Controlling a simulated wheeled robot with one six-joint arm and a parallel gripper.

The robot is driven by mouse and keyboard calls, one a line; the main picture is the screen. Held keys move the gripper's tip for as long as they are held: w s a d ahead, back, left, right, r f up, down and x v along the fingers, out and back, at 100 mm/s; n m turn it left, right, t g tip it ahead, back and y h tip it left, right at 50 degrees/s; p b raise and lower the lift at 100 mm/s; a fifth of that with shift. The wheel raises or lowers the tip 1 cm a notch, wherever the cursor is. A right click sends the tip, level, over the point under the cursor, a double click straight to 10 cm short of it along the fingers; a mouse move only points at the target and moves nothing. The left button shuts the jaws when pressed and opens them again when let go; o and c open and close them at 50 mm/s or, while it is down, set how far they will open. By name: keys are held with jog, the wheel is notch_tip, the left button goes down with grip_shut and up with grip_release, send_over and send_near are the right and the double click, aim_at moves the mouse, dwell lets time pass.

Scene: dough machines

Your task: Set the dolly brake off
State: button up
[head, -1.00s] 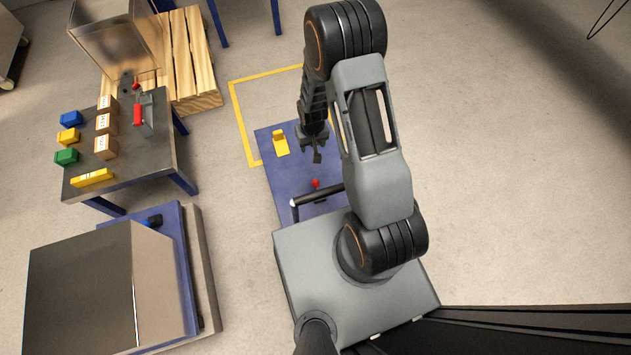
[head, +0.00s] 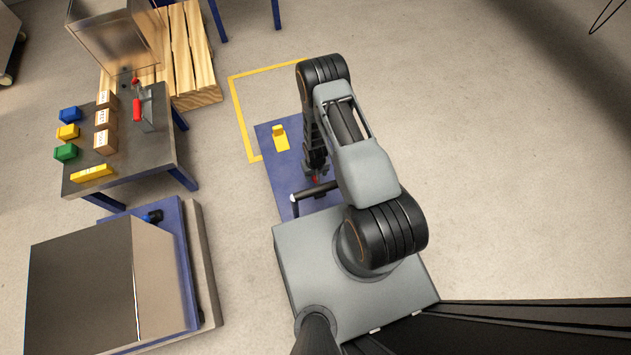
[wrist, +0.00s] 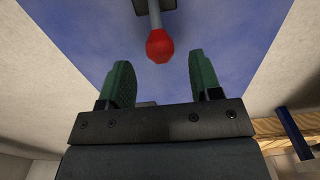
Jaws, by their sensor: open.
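The dolly (head: 281,184) is a blue platform on the floor in front of my base, with a black push handle (head: 315,192) across its near end. The brake lever shows in the wrist view as a grey rod with a red knob (wrist: 160,45), standing out from the blue deck (wrist: 80,35). My gripper (wrist: 157,80) is open with green fingers. The red knob appears centred between the fingers, a little beyond their tips, and nothing is held. In the head view my arm mostly hides the red knob, with only a bit of red showing beside the gripper (head: 315,176).
A yellow block (head: 280,138) stands on the dolly's far part. To the left are a work table (head: 150,160) with bins and boxes, a wooden pallet (head: 197,55), and a large metal-topped machine (head: 80,285). Floor to the right is clear.

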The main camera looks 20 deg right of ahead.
aim_at(315, 180)
jog(key=shift+f+b, duration=1)
jog(key=shift+f, duration=2.15)
jog(key=shift+c, duration=0.4)
grip_shut()
